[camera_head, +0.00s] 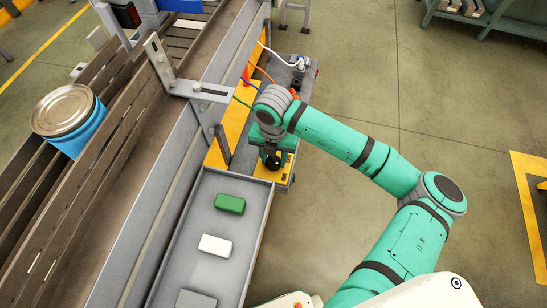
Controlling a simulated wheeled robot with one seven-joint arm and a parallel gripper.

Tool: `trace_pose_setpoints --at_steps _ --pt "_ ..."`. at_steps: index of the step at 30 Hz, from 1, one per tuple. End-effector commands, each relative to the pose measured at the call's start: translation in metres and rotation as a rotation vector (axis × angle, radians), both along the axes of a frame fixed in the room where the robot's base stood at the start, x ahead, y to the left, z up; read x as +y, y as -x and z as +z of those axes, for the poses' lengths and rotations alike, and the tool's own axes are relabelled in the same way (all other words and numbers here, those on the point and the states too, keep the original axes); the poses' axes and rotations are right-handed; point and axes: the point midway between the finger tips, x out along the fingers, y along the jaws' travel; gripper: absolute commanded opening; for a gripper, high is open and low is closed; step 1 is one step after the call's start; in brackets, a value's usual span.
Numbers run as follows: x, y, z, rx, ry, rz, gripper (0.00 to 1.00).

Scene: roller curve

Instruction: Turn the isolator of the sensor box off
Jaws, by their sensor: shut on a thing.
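The sensor box (284,66) is a grey housing beside the conveyor, with white, orange, blue and green cables and small connectors on its top. A yellow plate (265,172) lies at its near end. My gripper (272,163) points down over this plate and is shut on a small dark part there, which appears to be the isolator's handle. My wrist and gripper cover most of the isolator, so its exact position cannot be read.
A grey tray (257,201) in front holds a green block (230,203), a white block (215,246) and a grey block (196,299). The conveyor (110,165) runs along the left with a blue can (84,134). A metal bracket (197,91) juts near my wrist.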

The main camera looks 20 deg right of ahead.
Motion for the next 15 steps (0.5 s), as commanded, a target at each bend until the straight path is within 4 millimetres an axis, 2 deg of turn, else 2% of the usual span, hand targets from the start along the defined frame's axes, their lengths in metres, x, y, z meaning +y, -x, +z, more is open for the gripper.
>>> trace_pose_setpoints --at_steps 15 --pt "-0.0017 -0.0004 0.0016 0.0 0.005 0.463 0.15"
